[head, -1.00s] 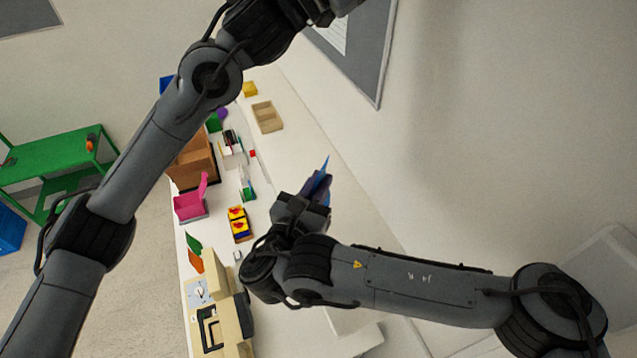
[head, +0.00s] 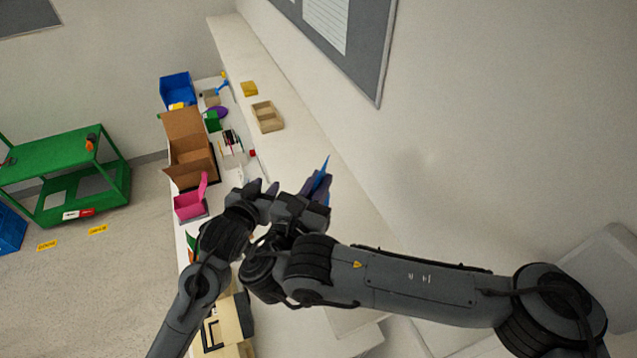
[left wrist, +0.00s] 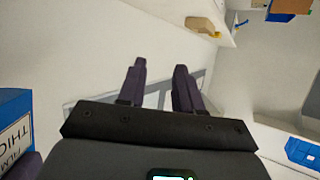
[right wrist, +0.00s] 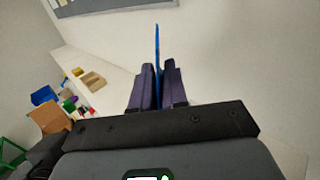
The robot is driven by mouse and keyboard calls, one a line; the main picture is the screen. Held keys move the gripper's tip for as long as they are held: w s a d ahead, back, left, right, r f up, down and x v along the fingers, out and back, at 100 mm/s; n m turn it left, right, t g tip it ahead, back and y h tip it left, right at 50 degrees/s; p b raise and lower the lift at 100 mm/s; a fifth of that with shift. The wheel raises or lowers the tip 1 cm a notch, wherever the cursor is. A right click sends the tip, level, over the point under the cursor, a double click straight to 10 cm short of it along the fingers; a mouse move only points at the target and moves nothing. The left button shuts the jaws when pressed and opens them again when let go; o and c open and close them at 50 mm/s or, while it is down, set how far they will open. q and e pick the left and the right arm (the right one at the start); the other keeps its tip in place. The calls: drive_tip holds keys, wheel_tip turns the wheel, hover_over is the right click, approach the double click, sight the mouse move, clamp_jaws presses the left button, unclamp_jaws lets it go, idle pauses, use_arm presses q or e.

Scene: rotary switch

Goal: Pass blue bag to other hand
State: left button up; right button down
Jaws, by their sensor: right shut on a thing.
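The blue bag shows as a thin blue edge in the head view (head: 322,172) and in the right wrist view (right wrist: 157,42). My right gripper (head: 316,187) is shut on it, with the bag sticking up between the fingers. In the left wrist view the bag's printed face (left wrist: 15,122) shows at the left edge, partly cut off. My left gripper (head: 263,188) is just left of the right gripper in the head view. Its fingers (left wrist: 160,72) are apart with nothing between them, and it does not touch the bag.
A long white shelf (head: 300,140) runs along the wall, with a tan tray (head: 267,117) on it. Below are a cardboard box (head: 190,150), a pink box (head: 189,205) and a blue bin (head: 176,90). A green cart (head: 65,170) stands at the left.

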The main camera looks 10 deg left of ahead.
use_arm(q)
drive_tip(key=s+a+f+n+g+y, duration=0.1)
drive_tip(key=s+a+f+g, duration=0.15)
drive_tip(key=s+f, duration=0.45)
drive_tip(key=s+a+f+g, duration=0.2)
drive_tip(key=s+f+g, duration=0.1)
drive_tip(key=s+f, duration=0.3)
drive_tip(key=s+d+f+m+g, duration=0.1)
drive_tip(key=s+d+f+g, duration=0.1)
drive_tip(key=s, duration=0.8)
drive_tip(key=s+d+f+m+g+h, duration=0.1)
drive_tip(key=s+d+f+g, duration=0.1)
drive_tip(key=s, duration=0.8)
drive_tip(key=shift+s+d+f+g, duration=0.15)
drive_tip(key=shift+d+f+g, duration=0.2)
drive_tip(key=shift+d+f, duration=0.45)
drive_tip(key=shift+d+r, duration=0.1)
